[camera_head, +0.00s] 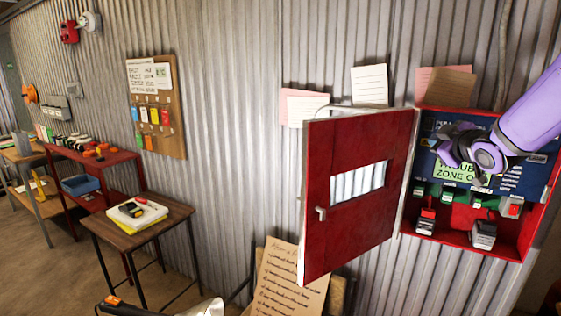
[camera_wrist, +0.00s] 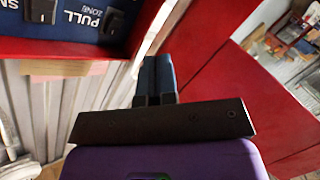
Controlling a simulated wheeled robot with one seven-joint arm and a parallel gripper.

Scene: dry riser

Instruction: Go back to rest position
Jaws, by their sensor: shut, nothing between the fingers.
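My gripper (camera_wrist: 155,78) shows in the wrist view as two dark fingers side by side, shut with nothing between them. In the head view my purple arm reaches in from the right, and its end is in front of the open red cabinet (camera_head: 462,238). The exact fingertips are hard to make out there. The cabinet's red door (camera_head: 345,185), with a slotted window and a handle, stands swung open to the left. My arm hides part of the blue panel.
Inside the cabinet are a green label (camera_head: 452,170) and several small switches or modules (camera_head: 483,235). Papers are fixed above it. A lettered board (camera_head: 288,280) leans below the door. A small table (camera_head: 150,215) and a red shelf (camera_head: 100,160) stand left.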

